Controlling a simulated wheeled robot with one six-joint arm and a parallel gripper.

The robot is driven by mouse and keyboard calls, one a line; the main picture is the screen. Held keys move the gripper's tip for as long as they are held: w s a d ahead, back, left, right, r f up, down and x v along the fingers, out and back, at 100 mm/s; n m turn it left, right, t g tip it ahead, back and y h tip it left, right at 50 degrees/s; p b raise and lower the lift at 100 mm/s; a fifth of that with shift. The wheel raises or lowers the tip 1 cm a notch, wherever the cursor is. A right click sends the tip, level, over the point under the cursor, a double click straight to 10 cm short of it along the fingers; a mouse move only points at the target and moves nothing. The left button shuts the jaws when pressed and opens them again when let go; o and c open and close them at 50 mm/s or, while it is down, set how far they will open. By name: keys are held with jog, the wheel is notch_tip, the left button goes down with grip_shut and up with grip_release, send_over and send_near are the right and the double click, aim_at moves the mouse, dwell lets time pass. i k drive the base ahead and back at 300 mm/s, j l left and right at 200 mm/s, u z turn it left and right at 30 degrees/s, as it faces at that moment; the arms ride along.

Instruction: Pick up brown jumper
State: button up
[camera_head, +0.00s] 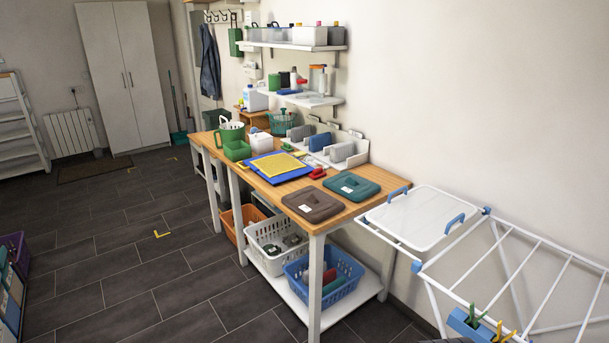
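The brown jumper (313,204) lies folded flat near the front right corner of the wooden-topped table (262,197). It has a small white label on top, and its near edge is close to the table's edge. A similar folded teal garment (351,186) lies to its right and slightly behind, close beside it. My gripper is not in view.
A blue mat with a yellow cloth (277,164) lies behind the brown jumper. Baskets (324,277) sit on the lower shelf. The floor (150,270) to the left is clear.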

aim_at(313, 204)
jog(key=i+j+z, duration=0.15)
jog(key=i, duration=0.3)
jog(key=i+j+z, duration=0.15)
jog(key=i, duration=0.35)
jog(key=i+j+z, duration=0.1)
jog(key=i+j, duration=0.2)
jog(key=i, duration=0.15)
jog(key=i+j+z, duration=0.15)
jog(key=i+j, duration=0.15)
jog(key=i, duration=0.15)
